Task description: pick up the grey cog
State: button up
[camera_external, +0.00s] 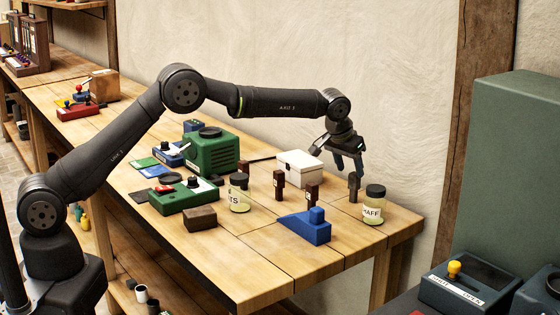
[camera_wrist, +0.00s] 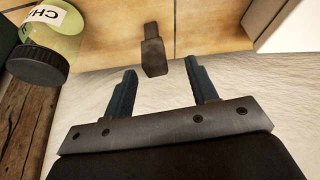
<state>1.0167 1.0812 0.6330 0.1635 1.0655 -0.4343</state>
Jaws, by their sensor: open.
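The grey cog (camera_external: 353,188) looks like a small dark peg standing upright near the right end of the wooden table. It also shows in the wrist view (camera_wrist: 153,52), just past the fingertips and roughly between their lines. My gripper (camera_external: 348,173) is open and empty, pointing down close above the cog. In the wrist view, its two fingers (camera_wrist: 162,66) are spread wide, with nothing between them. I cannot tell the exact gap between fingertips and cog.
A jar with a dark lid (camera_external: 374,205) stands just right of the cog. Two brown pegs (camera_external: 278,186) (camera_external: 311,194), a white box (camera_external: 299,167) and a blue sloped block (camera_external: 305,228) stand to the left. The table's front right corner is clear.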

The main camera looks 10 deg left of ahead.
aim_at(353, 174)
jog(key=shift+s+d+x, duration=0.1)
jog(key=shift+s+x, duration=0.05)
jog(key=shift+x, duration=1.2)
jog(key=shift+s+d+x, duration=0.1)
jog(key=shift+s+x, duration=0.05)
jog(key=shift+x, duration=1.2)
jog(key=c, duration=1)
jog(key=shift+c, duration=0.2)
